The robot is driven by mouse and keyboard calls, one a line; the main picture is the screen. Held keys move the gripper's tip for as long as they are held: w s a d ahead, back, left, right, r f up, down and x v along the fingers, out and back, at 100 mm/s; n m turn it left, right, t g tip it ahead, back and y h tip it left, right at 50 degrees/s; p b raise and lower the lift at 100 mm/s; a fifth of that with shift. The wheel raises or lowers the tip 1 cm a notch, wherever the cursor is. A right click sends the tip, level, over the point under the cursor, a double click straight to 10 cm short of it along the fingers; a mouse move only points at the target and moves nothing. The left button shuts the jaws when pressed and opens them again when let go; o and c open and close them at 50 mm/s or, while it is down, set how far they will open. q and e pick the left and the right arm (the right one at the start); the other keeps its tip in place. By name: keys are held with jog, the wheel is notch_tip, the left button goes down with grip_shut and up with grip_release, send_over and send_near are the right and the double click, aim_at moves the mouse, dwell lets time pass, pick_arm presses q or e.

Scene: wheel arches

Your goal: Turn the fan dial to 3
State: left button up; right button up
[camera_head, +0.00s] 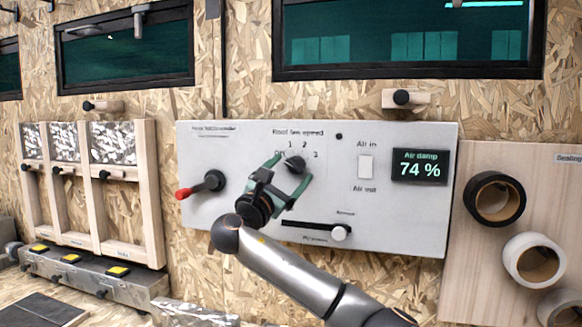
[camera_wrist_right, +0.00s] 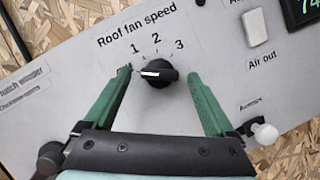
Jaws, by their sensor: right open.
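The fan dial (camera_head: 296,164) is a small black knob on the white panel under "Roof fan speed", with marks 1, 2 and 3 around it. In the right wrist view the dial (camera_wrist_right: 163,75) has a white pointer line on its left side, aimed left, below the 1. My right gripper (camera_head: 288,171) is open in front of the panel. In the wrist view its green fingers (camera_wrist_right: 159,76) stand on either side of the dial, with a gap on both sides. The left fingertip covers the panel left of the dial. My left gripper is out of view.
On the panel (camera_head: 410,222) are a red-tipped lever (camera_head: 205,184) at left, a slider knob (camera_head: 339,233) below right, an air switch (camera_head: 365,167) and a display (camera_head: 419,167) reading 74 %. Tape rolls (camera_head: 495,199) hang at right.

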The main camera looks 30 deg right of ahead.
jog(key=shift+w+d+r, duration=0.15)
jog(key=shift+w+d, duration=0.05)
jog(key=shift+d, duration=0.2)
jog(key=c, duration=1.4)
